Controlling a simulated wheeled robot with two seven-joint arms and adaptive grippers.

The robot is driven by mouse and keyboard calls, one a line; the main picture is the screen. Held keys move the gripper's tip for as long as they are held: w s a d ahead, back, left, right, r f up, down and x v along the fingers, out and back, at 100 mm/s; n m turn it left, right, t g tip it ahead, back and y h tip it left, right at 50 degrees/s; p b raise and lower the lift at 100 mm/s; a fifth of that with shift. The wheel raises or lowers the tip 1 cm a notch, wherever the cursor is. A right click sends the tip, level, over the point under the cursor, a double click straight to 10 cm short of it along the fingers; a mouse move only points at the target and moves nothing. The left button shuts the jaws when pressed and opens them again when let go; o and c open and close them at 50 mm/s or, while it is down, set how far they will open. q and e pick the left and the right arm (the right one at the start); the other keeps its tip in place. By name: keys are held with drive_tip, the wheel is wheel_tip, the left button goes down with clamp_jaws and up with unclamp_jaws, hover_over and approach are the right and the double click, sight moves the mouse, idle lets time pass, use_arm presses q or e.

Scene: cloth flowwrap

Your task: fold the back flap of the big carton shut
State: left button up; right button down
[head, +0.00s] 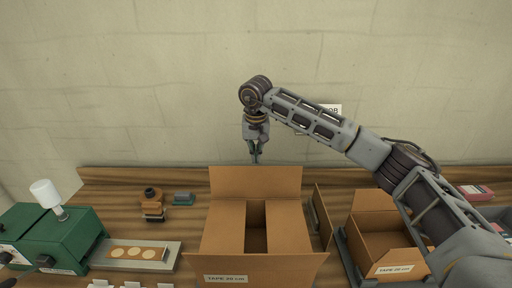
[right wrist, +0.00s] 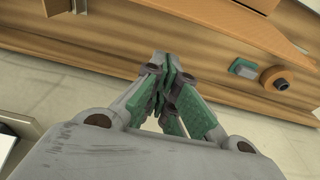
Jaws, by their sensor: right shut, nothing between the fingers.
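The big carton (head: 222,238) stands at the front middle of the table in the head view. Its back flap (head: 256,181) stands up, tilted slightly back. Its two side flaps lie folded inward with a dark gap between them. Its front flap (head: 290,266) sticks out toward me, open. My right gripper (head: 255,157) points down just behind and above the back flap's top edge; I cannot tell whether it touches. In the right wrist view the green-padded fingers (right wrist: 172,95) are together and empty. My left gripper is not in view.
A smaller open carton (head: 375,213) stands to the right. A green machine (head: 62,238) and a tray with round discs (head: 165,255) are at the left. A wall rises behind the table.

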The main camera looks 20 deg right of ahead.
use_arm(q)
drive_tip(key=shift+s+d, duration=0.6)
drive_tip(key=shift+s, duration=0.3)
use_arm(e)
drive_tip(key=s, duration=0.2)
drive_tip(key=s+a, duration=0.1)
drive_tip(key=shift+s+r, duration=0.1)
drive_tip(key=shift+r, duration=0.25)
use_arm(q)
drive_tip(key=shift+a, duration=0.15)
